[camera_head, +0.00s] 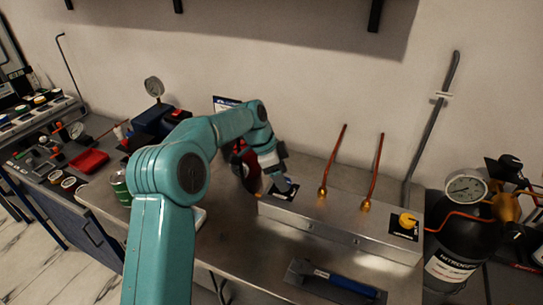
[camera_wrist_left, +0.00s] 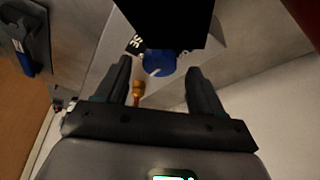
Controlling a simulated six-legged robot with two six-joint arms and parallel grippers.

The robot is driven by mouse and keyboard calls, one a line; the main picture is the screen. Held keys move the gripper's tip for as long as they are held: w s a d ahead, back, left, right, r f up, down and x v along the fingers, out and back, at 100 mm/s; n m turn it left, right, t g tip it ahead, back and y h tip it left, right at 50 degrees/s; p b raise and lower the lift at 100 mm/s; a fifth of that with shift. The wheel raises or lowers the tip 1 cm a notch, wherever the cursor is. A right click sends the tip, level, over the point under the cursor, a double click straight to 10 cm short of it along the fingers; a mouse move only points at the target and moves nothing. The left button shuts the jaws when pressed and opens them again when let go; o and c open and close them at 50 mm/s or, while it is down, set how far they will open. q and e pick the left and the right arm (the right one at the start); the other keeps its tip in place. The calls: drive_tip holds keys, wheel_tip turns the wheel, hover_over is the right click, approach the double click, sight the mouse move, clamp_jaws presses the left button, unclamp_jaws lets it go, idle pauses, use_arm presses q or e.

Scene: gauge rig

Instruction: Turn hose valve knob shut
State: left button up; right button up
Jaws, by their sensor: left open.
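The hose valve knob (camera_wrist_left: 158,62) is blue with a white pointer line. In the head view the left gripper (camera_head: 283,184) is down at the left end of the steel box (camera_head: 340,222), over the black label, and largely hides the knob. My right gripper is not in view.
Two copper pipes (camera_head: 334,160) rise from the box, and a yellow knob (camera_head: 407,221) sits at its right end. A black nitrogen cylinder (camera_head: 452,250) with a gauge stands right. A blue-handled tool (camera_head: 342,282) lies in front. A red object (camera_head: 248,172) is partly behind my arm.

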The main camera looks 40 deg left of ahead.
use_arm(q)
drive_tip(key=p+v, duration=0.1)
drive_tip(key=v, duration=1.4)
drive_tip(key=shift+s, duration=0.1)
